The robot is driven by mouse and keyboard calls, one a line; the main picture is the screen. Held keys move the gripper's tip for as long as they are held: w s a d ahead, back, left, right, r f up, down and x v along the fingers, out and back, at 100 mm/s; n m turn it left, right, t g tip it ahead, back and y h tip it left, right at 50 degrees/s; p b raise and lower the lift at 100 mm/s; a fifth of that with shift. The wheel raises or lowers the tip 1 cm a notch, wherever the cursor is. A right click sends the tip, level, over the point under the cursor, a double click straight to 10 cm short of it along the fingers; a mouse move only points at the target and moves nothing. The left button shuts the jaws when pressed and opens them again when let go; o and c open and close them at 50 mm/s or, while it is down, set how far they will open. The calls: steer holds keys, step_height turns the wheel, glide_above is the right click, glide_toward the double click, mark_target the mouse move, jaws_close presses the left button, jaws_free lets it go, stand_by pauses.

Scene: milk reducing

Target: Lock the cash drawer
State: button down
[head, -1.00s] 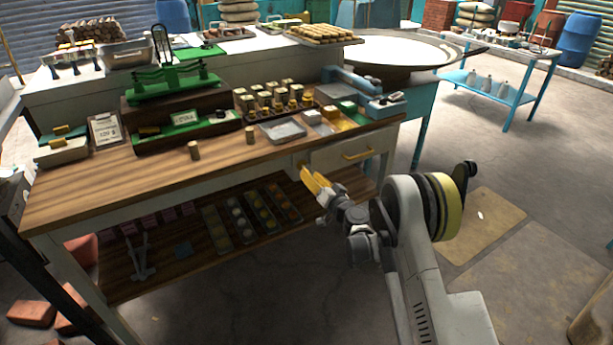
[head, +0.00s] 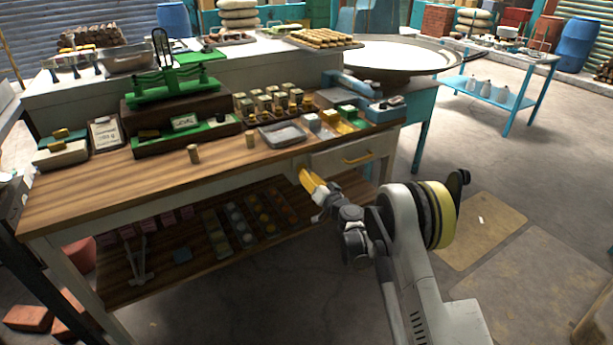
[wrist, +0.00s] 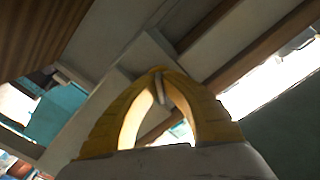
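My gripper (head: 305,174) is at the counter's front, just left of the drawer, and covers the spot where a lock may be. In the wrist view its yellow fingers (wrist: 158,73) come together at the tips. A thin grey piece (wrist: 161,94) shows between them, running back toward the palm. It may be a key, but I cannot tell for sure. The lock itself is hidden.
The wooden counter top (head: 110,180) overhangs the drawer and bears a green scale (head: 175,85), weights and a grey tray (head: 282,134). A lower shelf (head: 190,262) holds several trays. The floor right of my arm is open.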

steer(key=shift+d+n, duration=0.1)
steer(key=shift+n, duration=3.1)
steer(key=c, duration=1.6)
jaws_free()
steer(key=shift+w, duration=0.1)
steer(key=v, duration=1.2)
